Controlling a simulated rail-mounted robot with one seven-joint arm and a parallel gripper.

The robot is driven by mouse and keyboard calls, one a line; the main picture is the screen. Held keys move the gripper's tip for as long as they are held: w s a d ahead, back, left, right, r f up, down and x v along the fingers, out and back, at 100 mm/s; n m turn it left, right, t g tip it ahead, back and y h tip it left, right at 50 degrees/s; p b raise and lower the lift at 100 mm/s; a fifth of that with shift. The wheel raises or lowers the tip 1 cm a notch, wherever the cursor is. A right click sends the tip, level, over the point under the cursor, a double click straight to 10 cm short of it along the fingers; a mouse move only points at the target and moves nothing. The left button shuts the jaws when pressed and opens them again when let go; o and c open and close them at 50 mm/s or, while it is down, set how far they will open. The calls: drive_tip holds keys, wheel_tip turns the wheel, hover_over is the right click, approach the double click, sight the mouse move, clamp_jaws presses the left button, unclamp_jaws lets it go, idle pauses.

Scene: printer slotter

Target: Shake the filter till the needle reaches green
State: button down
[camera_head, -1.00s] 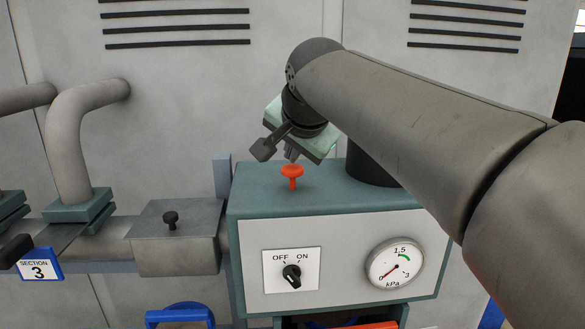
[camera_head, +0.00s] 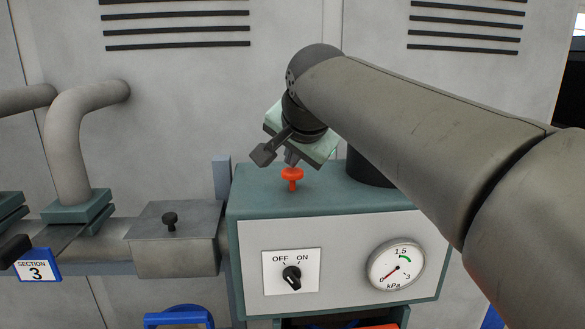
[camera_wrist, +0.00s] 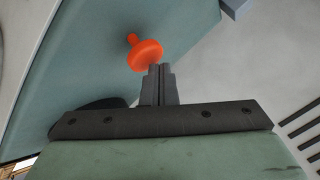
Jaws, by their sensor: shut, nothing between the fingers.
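The filter unit is a teal box (camera_head: 340,193) with a grey front panel. An orange-red knob (camera_head: 292,174) on a short stem stands up from its top. My gripper (camera_head: 291,163) is shut and empty, pointing down, with its fingertips right at the knob's top. In the wrist view, the closed fingertips (camera_wrist: 160,68) overlap the edge of the orange knob (camera_wrist: 147,54); the knob is not between them. The kPa gauge (camera_head: 396,264) has its red needle at the 0 end, away from the green arc near 1.5.
An OFF/ON switch (camera_head: 291,276) sits on the front panel; its setting is hard to read. A grey lidded box (camera_head: 172,240) with a black knob stands left. My arm crosses the right side and partly hides a black cylinder (camera_head: 366,170) on the box top.

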sight(293, 171)
drive_tip(key=shift+f+b, duration=0.8)
drive_tip(key=shift+f, duration=0.3)
idle(0.5)
drive_tip(key=shift+r, duration=0.1)
drive_tip(key=shift+r+p, duration=1.5)
drive_tip(key=shift+r, duration=0.3)
wheel_tip(293, 171, up, 5)
drive_tip(key=p, duration=0.4)
drive_tip(key=shift+r, duration=0.1)
